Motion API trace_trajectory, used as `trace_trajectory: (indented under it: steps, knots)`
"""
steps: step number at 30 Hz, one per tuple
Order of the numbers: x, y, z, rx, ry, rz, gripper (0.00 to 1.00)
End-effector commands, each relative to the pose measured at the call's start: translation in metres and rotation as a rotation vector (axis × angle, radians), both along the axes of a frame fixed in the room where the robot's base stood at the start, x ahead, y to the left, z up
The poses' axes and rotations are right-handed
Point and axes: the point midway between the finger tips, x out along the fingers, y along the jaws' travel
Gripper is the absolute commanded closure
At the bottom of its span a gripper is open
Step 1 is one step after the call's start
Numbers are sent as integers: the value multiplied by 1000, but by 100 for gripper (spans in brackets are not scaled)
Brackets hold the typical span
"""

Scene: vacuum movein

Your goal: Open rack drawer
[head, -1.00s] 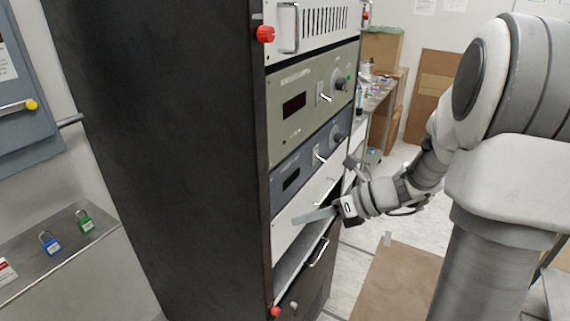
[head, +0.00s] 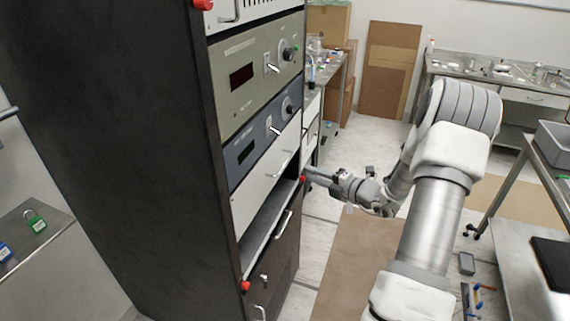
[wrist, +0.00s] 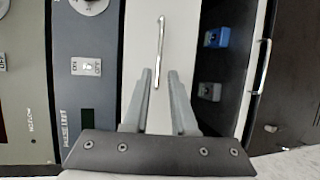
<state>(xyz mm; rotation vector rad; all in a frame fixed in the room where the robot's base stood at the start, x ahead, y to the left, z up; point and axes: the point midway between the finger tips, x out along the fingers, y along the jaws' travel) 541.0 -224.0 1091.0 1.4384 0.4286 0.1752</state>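The black rack (head: 130,150) stands at left in the head view. Its white drawer front (head: 262,185) carries a thin metal handle (head: 285,162) and looks closed. Below is an open shelf slot (head: 265,225), then a dark drawer front with its own handle (head: 283,225). My gripper (head: 308,175) is beside the rack's right front edge, level with the white front. In the wrist view my gripper (wrist: 160,78) is open and empty, its fingers pointing at the white front (wrist: 180,30). The white front's handle (wrist: 160,45) lines up between the fingertips; I cannot tell the remaining gap.
Blue-grey and olive instrument panels (head: 262,140) sit above the white front. A blue block-like item (wrist: 216,38) shows in the slot. Red knobs (head: 245,286) mark the rack's corners. Cardboard (head: 365,260) lies on the floor; a metal cart (head: 525,250) stands at right.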

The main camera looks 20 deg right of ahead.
Motion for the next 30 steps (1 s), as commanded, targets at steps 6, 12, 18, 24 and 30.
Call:
trace_trajectory:
  steps: [6,12,18,24,30]
  knots:
    - [45,20,-8,0,0,4,75]
    - [81,34,-15,-1,-1,4,75]
    - [101,42,-20,-2,0,2,75]
    - [106,44,-21,-2,-1,1,75]
    - [106,43,-21,-2,0,1,79]
